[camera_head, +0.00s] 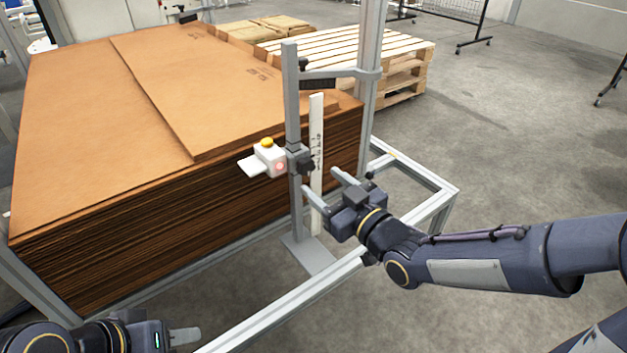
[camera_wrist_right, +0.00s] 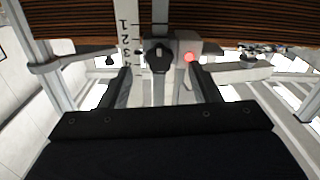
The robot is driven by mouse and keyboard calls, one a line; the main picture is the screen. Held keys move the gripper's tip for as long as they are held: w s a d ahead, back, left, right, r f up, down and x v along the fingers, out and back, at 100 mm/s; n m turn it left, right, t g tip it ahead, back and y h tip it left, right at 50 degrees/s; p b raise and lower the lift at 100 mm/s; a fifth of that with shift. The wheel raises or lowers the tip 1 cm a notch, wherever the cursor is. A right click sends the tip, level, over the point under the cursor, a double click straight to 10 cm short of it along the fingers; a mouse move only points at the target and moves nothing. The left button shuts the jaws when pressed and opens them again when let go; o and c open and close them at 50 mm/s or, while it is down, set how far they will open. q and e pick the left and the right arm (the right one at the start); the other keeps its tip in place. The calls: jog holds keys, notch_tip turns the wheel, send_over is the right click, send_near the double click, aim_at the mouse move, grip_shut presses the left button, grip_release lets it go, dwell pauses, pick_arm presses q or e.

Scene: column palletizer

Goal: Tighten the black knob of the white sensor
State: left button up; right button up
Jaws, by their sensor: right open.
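The white sensor (camera_head: 270,158) has a yellow top and a lit red spot, and is clamped to an upright grey post (camera_head: 292,100). Its black knob (camera_head: 306,162) is on the right side of the clamp. In the right wrist view the knob (camera_wrist_right: 157,56) is ahead, beside the sensor (camera_wrist_right: 187,48) with its red light. My right gripper (camera_head: 324,186) is open and empty, just below and to the right of the knob, with its fingers apart and not touching it. In the right wrist view the knob lies between the finger directions. My left gripper (camera_head: 185,336) is at the bottom left, only partly visible.
A large stack of brown cardboard (camera_head: 140,100) stands behind and left of the post. A white numbered scale (camera_head: 316,150) stands beside the post. A grey metal frame (camera_head: 290,300) runs around the post's foot. Wooden pallets (camera_head: 400,60) stand behind; open floor lies right.

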aim_at(308, 171)
jog(key=shift+x, duration=2.2)
jog(key=c, duration=1)
